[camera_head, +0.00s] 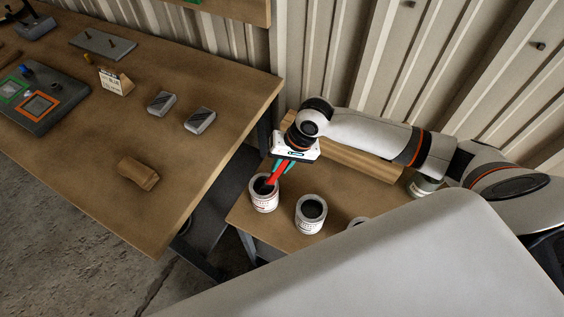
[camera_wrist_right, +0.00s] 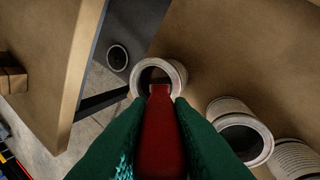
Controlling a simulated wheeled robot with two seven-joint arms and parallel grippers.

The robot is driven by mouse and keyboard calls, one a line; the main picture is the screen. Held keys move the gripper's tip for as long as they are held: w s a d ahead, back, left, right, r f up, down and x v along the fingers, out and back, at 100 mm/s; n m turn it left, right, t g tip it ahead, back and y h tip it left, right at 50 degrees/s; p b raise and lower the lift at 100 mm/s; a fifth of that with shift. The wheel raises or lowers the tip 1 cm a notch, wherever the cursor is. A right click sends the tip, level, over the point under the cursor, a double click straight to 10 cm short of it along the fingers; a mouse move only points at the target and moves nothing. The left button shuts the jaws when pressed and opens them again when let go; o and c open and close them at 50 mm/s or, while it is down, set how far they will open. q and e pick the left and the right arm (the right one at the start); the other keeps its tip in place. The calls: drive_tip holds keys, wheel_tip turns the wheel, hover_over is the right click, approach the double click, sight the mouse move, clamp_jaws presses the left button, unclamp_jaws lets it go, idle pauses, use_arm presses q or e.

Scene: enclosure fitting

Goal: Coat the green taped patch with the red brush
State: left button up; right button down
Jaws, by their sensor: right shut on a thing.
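The green taped patch (camera_head: 12,89) is a green-outlined square on a dark panel (camera_head: 51,119) on the large table, at the far left of the head view. My right gripper (camera_head: 281,164) is shut on the red brush (camera_head: 273,177), which points down. In the right wrist view the brush (camera_wrist_right: 161,135) sits between the green fingers. Its tip is at the mouth of the leftmost paint can (camera_head: 264,202), also seen in the wrist view (camera_wrist_right: 178,76). How deep the tip is inside cannot be told. My left gripper is not in view.
An orange-outlined square (camera_head: 39,106) lies beside the green one. A second can (camera_head: 310,222) and a partly hidden one (camera_head: 357,221) stand on the small table. A brown block (camera_head: 138,174), two grey blocks and a small sign (camera_head: 116,82) are on the large table. A gap separates the tables.

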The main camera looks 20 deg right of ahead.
drive_tip(key=shift+s+f+p, duration=0.1)
drive_tip(key=shift+f+p, duration=0.05)
drive_tip(key=shift+p, duration=0.35)
idle(1.7)
wheel_tip(320, 180, up, 7)
drive_tip(key=p, duration=0.9)
idle(0.8)
